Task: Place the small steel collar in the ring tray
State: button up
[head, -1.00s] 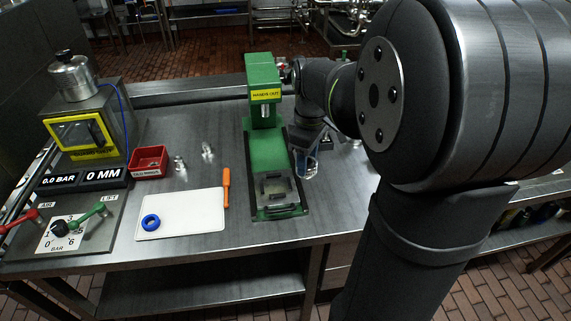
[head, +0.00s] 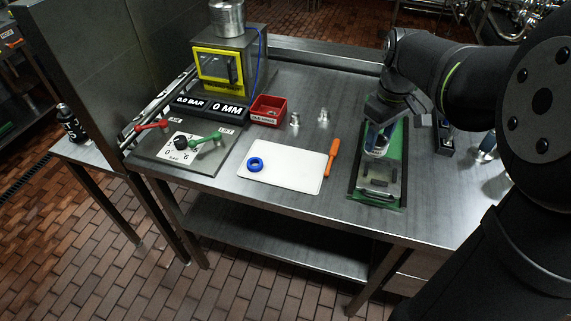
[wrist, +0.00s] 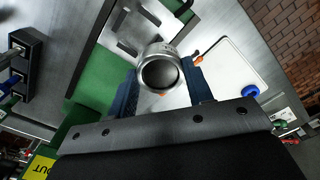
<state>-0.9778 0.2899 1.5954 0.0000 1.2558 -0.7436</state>
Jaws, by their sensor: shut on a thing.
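My gripper (head: 377,150) is over the base of the green press (head: 396,165). In the wrist view my gripper (wrist: 163,85) has its two dark blue fingers on either side of a round steel collar (wrist: 160,70) with a dark open bore. It is shut on this collar, which is seen end-on. In the head view the collar (head: 376,153) is small and partly hidden by the fingers. A small red open tray (head: 268,110) stands at the back of the table; its label is too small to read. I cannot tell for certain whether it is the ring tray.
A white board (head: 287,174) carries a blue ring (head: 255,163), with an orange-handled tool (head: 332,156) along its right edge. Two small steel fittings (head: 295,119) (head: 323,115) stand beside the red tray. The lever panel (head: 178,150) is at left. A dark holder (head: 445,137) is right of the press.

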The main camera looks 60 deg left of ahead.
jog(key=s+a+f, duration=0.1)
jog(key=s+a, duration=0.6)
jog(key=s, duration=0.1)
send_over(284, 165)
notch_tip(284, 165, down, 7)
jog(key=shift+d, duration=0.1)
jog(key=shift+f, duration=2)
jog(key=shift+f, duration=0.1)
jog(key=o, duration=1.2)
jog(key=shift+f, duration=0.1)
notch_tip(284, 165, up, 12)
jog(key=shift+r, duration=0.2)
jog(key=shift+f, duration=0.1)
